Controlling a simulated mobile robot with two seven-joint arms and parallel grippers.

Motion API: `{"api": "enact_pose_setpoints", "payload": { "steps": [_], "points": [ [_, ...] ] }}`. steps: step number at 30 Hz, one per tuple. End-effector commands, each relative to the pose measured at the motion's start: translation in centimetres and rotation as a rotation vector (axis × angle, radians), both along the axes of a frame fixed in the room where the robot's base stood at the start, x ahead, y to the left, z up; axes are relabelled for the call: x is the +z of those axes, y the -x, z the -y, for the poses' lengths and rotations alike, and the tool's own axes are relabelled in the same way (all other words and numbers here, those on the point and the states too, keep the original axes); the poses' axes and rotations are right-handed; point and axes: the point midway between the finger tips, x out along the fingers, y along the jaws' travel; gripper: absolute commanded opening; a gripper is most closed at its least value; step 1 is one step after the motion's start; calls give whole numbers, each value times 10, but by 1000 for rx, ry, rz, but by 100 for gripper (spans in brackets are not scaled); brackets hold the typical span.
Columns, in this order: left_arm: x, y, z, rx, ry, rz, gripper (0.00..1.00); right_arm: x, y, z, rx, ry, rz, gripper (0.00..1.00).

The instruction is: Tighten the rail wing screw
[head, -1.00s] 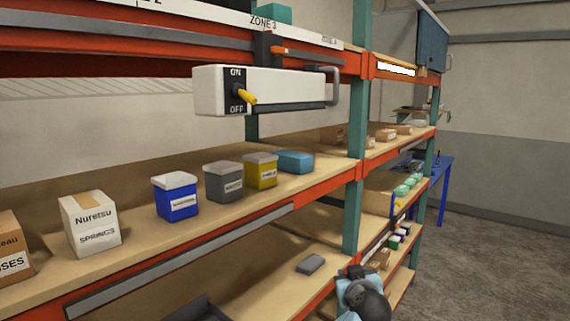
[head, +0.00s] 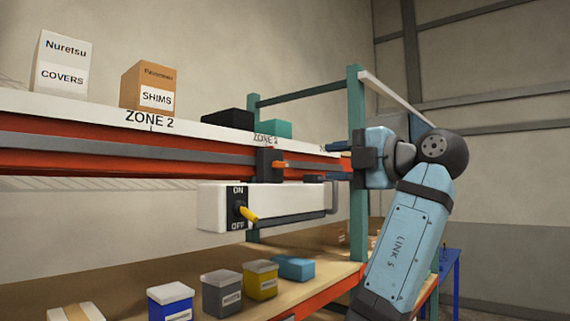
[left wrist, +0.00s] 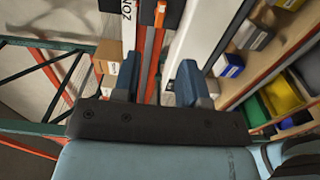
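The orange wing screw (head: 280,164) sticks out to the right from a black clamp (head: 266,166) on the shelf's rail (head: 120,146). The clamp sits directly above the white console (head: 212,208), which has a yellow lever (head: 249,213) angled down towards OFF. My left gripper (head: 335,161) is open and empty, at about rail height, with its fingers pointing left towards the screw and a gap between. In the left wrist view the orange screw (left wrist: 161,14) shows ahead, above the space between the open fingers (left wrist: 158,80). My right gripper is out of view.
The grey console handle (head: 334,195) lies just below my left gripper. A green upright (head: 356,230) stands close by. Boxes marked COVERS (head: 62,74) and SHIMS (head: 148,88) stand on the top shelf; several bins, including a yellow one (head: 260,283), stand below.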

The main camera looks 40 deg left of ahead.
Motion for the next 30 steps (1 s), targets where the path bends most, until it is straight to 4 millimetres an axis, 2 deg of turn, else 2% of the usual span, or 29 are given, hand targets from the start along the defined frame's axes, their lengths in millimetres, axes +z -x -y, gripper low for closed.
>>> {"api": "enact_pose_setpoints", "payload": {
  "steps": [9, 15, 21, 30],
  "points": [
    [4, -5, -69, 2, -2, -4, 39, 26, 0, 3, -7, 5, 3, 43],
    [2, -8, -102, 0, -1, -4, 39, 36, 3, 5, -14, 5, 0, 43],
    [1, -10, -118, -2, -2, -4, 39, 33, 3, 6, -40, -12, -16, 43],
    [0, -10, -120, -2, -1, -4, 39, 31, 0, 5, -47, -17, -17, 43]
  ]
}}
